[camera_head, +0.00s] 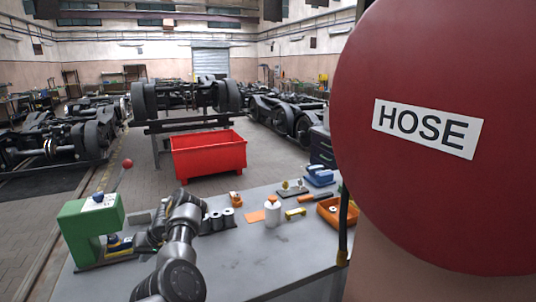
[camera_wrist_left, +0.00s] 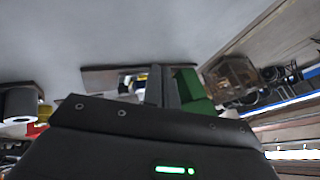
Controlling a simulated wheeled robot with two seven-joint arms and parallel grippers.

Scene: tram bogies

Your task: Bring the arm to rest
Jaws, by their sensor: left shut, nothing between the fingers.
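My left arm (camera_head: 181,245) rises over the workbench and bends back toward the green C-shaped machine (camera_head: 75,230) at the bench's left end. My left gripper (camera_head: 132,244) is small and partly lost against dark parts beside the machine's opening. In the left wrist view the fingers (camera_wrist_left: 162,88) are together with nothing between them, and a green surface (camera_wrist_left: 190,90) of the machine shows close behind them. Whether they touch it I cannot tell. My right gripper is in neither view.
A large red hose disc (camera_head: 430,220) blocks the right side. A red bin (camera_head: 208,155) and bogies (camera_head: 185,96) stand beyond. The bench's front middle is clear.

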